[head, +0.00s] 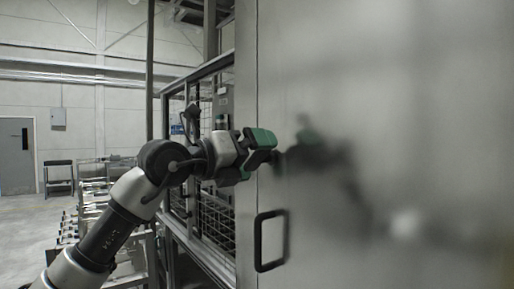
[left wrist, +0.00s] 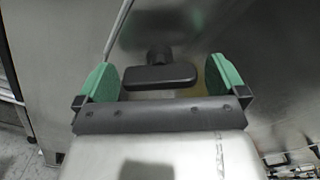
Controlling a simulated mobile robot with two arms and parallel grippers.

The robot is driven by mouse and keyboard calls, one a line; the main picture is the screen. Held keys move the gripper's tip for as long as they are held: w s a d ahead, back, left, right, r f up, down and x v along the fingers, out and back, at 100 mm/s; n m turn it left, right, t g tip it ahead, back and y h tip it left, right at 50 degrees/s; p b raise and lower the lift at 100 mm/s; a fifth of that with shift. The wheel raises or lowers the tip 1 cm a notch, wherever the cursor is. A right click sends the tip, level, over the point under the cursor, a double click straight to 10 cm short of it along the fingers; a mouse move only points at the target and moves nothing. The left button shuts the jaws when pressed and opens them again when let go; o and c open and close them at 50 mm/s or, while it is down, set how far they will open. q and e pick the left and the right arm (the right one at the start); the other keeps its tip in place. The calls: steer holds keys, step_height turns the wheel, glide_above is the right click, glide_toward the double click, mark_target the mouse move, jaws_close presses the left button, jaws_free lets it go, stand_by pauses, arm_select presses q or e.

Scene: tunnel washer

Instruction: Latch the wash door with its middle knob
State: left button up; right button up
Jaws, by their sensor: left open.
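The wash door (head: 400,110) is a large smooth steel panel filling the right of the head view. The middle knob (left wrist: 160,76) is a dark bar on a short stem, standing out from the steel in the left wrist view. My left gripper (head: 259,158) has green fingers and is at the door's left part. In the left wrist view its fingers stand open on either side of the knob, with a gap at each end of the bar. In the head view the gripper largely hides the knob. My right gripper is in neither view.
A black pull handle (head: 262,241) sits on the door below the gripper. A framed mesh guard (head: 215,185) stands to the left of the door. Racks (head: 95,195) stand farther left, with open floor (head: 35,235) beside them.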

arm_select(q)
steer(key=shift+w+d, duration=0.35)
steer(key=c, duration=0.9)
steer(key=shift+m, duration=0.3)
steer(key=m+b, duration=0.1)
steer(key=m, duration=0.1)
steer(key=shift+m, duration=0.4)
steer(key=m+b, duration=0.1)
steer(key=m, duration=0.3)
steer(key=shift+s+r, duration=0.1)
steer(key=shift+m, duration=0.3)
steer(key=o, duration=0.9)
